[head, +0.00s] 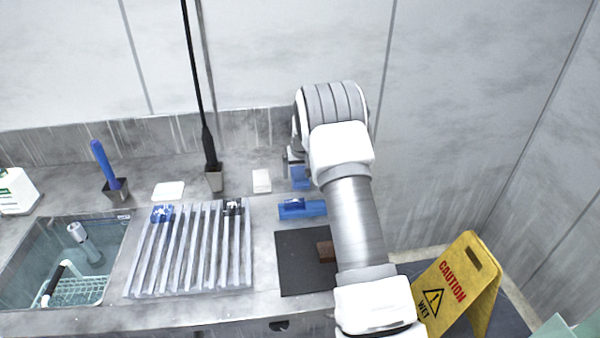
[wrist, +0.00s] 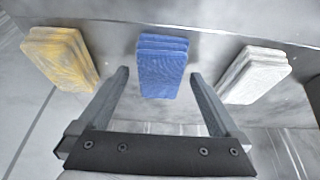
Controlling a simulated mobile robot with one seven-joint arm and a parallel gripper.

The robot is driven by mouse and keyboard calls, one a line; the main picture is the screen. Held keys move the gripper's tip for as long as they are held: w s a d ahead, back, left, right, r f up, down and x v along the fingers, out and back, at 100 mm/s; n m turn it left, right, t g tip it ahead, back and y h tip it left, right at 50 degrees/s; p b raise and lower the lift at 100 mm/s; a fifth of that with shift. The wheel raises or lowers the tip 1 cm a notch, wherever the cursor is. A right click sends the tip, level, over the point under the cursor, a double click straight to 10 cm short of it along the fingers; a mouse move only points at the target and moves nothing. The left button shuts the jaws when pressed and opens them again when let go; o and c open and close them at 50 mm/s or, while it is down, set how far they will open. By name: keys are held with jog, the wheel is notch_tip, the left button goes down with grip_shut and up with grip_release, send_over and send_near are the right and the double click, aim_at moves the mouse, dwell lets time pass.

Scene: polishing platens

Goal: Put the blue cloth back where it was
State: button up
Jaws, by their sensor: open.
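A blue cloth stack (wrist: 163,66) with several folded layers lies in the middle of the wrist view. In the head view a blue patch that looks like it (head: 300,178) shows beside my arm, partly hidden. My gripper (wrist: 158,76) is open, with its two fingers apart on either side of the near end of the blue stack. Nothing is clearly held; I cannot tell whether the fingers touch the cloth. A yellow cloth stack (wrist: 60,57) lies left of the blue one and a white cloth stack (wrist: 253,75) lies right, both apart from the fingers.
A ribbed rack (head: 190,250), a dark mat (head: 300,255) and a blue block (head: 292,209) lie on the counter. A sink basin (head: 30,270) is at left. A black pole stands in a holder (head: 214,181). A yellow caution sign (head: 460,285) stands right.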

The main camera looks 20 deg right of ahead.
jog(key=shift+r, duration=0.3)
jog(key=s+a+r, duration=0.4)
jog(key=s+r, duration=0.6)
jog(key=r, duration=0.3)
jog(key=s+a+r, duration=0.5)
jog(key=s+r, duration=0.6)
jog(key=r, duration=0.1)
jog(key=s+a+n, duration=0.1)
jog(key=s+a, duration=0.1)
jog(key=s, duration=0.9)
jog(key=s+a+n+t+y, duration=0.1)
jog(key=s+a, duration=0.2)
jog(key=s, duration=0.9)
jog(key=shift+s, duration=0.15)
jog(key=shift+r+p, duration=0.4)
jog(key=shift+p, duration=0.15)
